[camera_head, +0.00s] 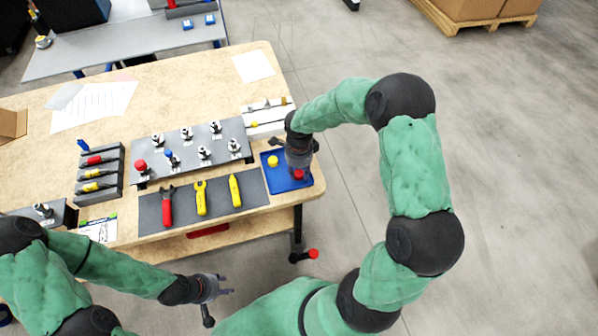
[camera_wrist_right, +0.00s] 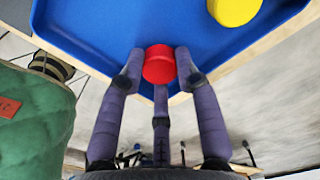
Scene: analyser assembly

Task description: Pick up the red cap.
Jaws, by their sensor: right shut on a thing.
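The red cap (camera_head: 298,174) is at the blue tray (camera_head: 289,184) on the right end of the workbench. In the right wrist view the red cap (camera_wrist_right: 159,64) sits between the fingertips of my right gripper (camera_wrist_right: 159,72), which is shut on it. I cannot tell whether the cap still touches the tray. In the head view my right gripper (camera_head: 299,165) reaches down over the tray and hides part of it. My left gripper (camera_head: 228,286) is open and empty, off the bench's front edge.
A yellow cap (camera_wrist_right: 235,8) lies in the tray beside the red one. A grey mat (camera_head: 220,203) with red and yellow tools and a grey board (camera_head: 195,150) with several metal fittings lie left of the tray. A white holder (camera_head: 268,117) stands behind it.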

